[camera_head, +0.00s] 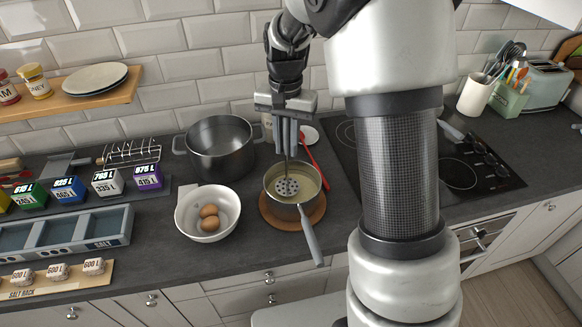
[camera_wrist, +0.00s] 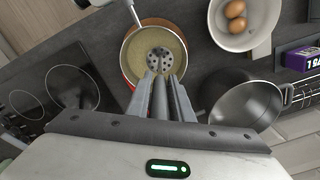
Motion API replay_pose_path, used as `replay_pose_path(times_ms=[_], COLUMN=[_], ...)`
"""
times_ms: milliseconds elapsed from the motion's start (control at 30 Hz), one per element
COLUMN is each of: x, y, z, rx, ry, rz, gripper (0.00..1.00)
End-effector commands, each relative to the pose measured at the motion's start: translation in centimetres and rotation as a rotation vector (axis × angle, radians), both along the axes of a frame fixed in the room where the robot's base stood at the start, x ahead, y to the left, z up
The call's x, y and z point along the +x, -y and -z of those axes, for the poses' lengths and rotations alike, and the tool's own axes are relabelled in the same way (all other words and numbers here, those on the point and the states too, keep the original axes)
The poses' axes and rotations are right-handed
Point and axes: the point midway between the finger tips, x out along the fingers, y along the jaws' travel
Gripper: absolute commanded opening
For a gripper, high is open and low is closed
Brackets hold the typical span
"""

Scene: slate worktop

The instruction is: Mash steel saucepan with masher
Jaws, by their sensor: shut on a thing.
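The steel saucepan (camera_head: 303,199) stands on a round wooden board (camera_head: 270,213) on the worktop, its handle pointing to the front right. It holds a yellowish content. My gripper (camera_head: 287,143) is above the saucepan, pointing down, shut on the masher (camera_head: 286,186). The masher's round perforated head is over or in the saucepan's opening; I cannot tell whether it touches the content. In the wrist view the masher head (camera_wrist: 159,59) shows inside the outline of the saucepan (camera_wrist: 128,40), beyond the gripper fingers (camera_wrist: 167,90). The fingers hide most of the masher's handle.
A white bowl with brown eggs (camera_head: 208,217) is left of the saucepan. A large dark pot (camera_head: 221,146) stands behind the bowl. A red utensil (camera_head: 314,163) lies behind the saucepan. The black hob (camera_head: 345,160) is to the right. Labelled blocks and a grey tray (camera_head: 60,238) are far left.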

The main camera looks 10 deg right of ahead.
Motion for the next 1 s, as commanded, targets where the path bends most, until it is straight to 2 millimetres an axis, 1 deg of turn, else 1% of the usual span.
replay_pose_path(times_ms=[200, 333, 700, 833, 1000], x=[0.0, 0.1, 0.1, 0.0, 0.0], y=[0.0, 0.0, 0.0, 0.0, 0.0], z=[-2.3, -3.3, -6.9, -7.4, -7.5], rx=[0.0, 0.0, 0.0, 0.0, 0.0], ry=[0.001, 0.004, 0.004, 0.001, 0.0], rz=[0.0, 0.0, 0.0, 0.0, 0.0], gripper=[0.0, 0.0, 0.0, 0.0, 0.0])
